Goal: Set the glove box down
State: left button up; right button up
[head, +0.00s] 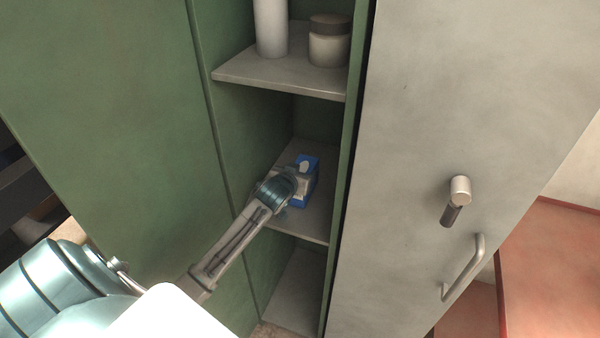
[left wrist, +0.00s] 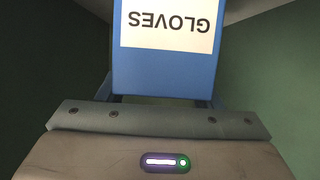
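The glove box (head: 309,168) is a small blue box with a white patch on it. It is inside the green cabinet, at the middle shelf (head: 318,222). In the left wrist view the glove box (left wrist: 165,75) fills the top centre, with its white GLOVES label upside down. My left gripper (head: 291,186) reaches into the cabinet from the front. Its fingers lie along both sides of the box and appear shut on it. I cannot tell whether the box's underside touches the shelf. My right gripper is not in view.
The upper shelf (head: 270,75) holds a white bottle (head: 271,25) and a dark-lidded jar (head: 328,42). The lower compartment (head: 295,290) looks empty. A grey door (head: 420,130) with a handle (head: 466,270) stands right of the opening. The green side wall (head: 228,150) is close on the left.

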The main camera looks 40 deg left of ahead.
pick_arm(q)
jog(key=o, duration=0.3)
jog(key=shift+o, duration=0.5)
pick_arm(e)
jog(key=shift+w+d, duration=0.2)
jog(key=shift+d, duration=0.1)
pick_arm(q)
jog(key=shift+r, duration=0.1)
jog(key=b+v, duration=0.2)
jog(key=v, duration=1)
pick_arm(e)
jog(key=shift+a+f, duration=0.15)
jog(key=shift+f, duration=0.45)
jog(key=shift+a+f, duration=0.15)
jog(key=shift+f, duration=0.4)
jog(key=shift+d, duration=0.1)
